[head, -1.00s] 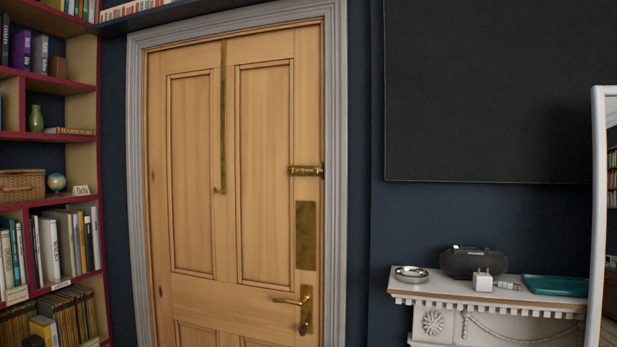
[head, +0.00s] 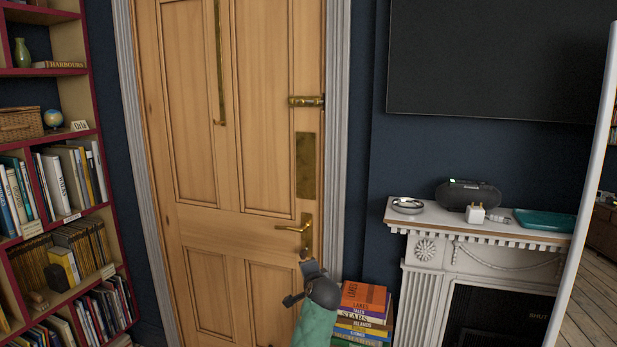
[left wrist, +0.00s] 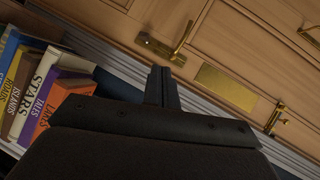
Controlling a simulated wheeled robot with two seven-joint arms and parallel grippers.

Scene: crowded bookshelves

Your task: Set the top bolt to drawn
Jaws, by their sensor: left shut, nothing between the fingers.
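The pale wooden door (head: 259,160) is closed in its grey frame. A long vertical brass bolt rod (head: 219,70) runs down its upper middle and has a small hooked lower end; its top is cut off. A short horizontal brass bolt (head: 306,101) sits at the right edge, reaching toward the frame; I cannot tell its setting. In the left wrist view the horizontal bolt (left wrist: 275,118) and the rod's lower end (left wrist: 309,36) show on the right. My left gripper (head: 307,262) is shut and empty, below the door lever (head: 294,229); its closed fingers (left wrist: 161,84) show too. My right gripper is not in view.
A brass push plate (head: 306,166) is between horizontal bolt and lever. A stack of books (head: 364,310) stands right of the door's foot, beside a white fireplace (head: 425,270). A full bookshelf (head: 75,205) stands left. The air before the upper door is clear.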

